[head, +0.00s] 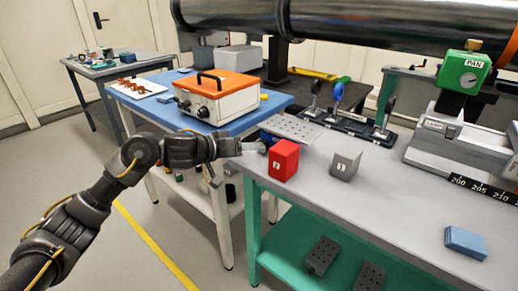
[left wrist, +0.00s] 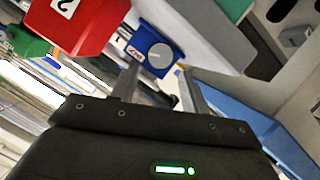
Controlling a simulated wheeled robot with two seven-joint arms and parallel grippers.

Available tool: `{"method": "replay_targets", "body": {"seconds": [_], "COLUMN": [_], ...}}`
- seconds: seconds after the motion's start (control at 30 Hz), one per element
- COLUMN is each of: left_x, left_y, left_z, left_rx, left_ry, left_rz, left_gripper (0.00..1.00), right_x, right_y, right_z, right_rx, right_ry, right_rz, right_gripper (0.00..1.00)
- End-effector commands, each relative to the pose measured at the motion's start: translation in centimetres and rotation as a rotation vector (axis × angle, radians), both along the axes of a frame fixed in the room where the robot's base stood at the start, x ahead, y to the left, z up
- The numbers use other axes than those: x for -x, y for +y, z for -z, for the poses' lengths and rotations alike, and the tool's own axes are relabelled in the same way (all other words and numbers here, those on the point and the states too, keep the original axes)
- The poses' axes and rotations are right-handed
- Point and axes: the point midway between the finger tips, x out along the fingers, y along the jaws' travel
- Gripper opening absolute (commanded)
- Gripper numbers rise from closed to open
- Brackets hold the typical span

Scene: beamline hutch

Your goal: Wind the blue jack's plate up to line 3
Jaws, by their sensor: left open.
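The blue jack stands on the grey bench behind the red block. In the head view its perforated metal plate (head: 291,129) shows, with most of its body hidden by the red block and my gripper. In the left wrist view the jack's blue body (left wrist: 142,38) carries a round grey knob (left wrist: 160,55). My left gripper (head: 257,148) reaches in from the left at the bench edge. Its two fingers (left wrist: 156,82) are open and empty, pointing at the knob, which lies between the tips in that picture. I cannot tell whether they touch it. No numbered lines on the jack are readable.
The red block (head: 284,160) marked 2 stands close to my left gripper, with a grey numbered block (head: 345,164) to its right. A blue table (head: 190,117) with an orange-topped box (head: 216,97) is behind. The bench front is mostly clear, except for a blue block (head: 465,242).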

Motion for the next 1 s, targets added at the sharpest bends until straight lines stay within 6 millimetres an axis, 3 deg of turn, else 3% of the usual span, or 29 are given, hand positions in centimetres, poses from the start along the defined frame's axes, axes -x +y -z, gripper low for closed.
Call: {"method": "replay_targets", "body": {"seconds": [0.3, 0.73, 1.0], "left_x": [-3.2, -3.8, -3.7], "left_y": [-3.3, -3.9, -3.9], "left_z": [1.7, 2.0, 2.0], "left_rx": [-0.001, -0.001, -0.002], "left_ry": [-0.001, -0.002, -0.002], "left_rz": [0.0, -0.001, -0.001], "left_gripper": [0.45, 0.45, 0.14], "right_x": [0.5, 0.6, 0.6], "right_y": [-0.1, -0.2, -0.2], "right_z": [-2.1, -2.6, -2.6], "right_rx": [0.0, 0.0, 0.0], "right_ry": [-0.015, -0.015, -0.015], "right_rz": [0.001, 0.002, 0.002], "right_gripper": [0.36, 0.36, 0.36]}}
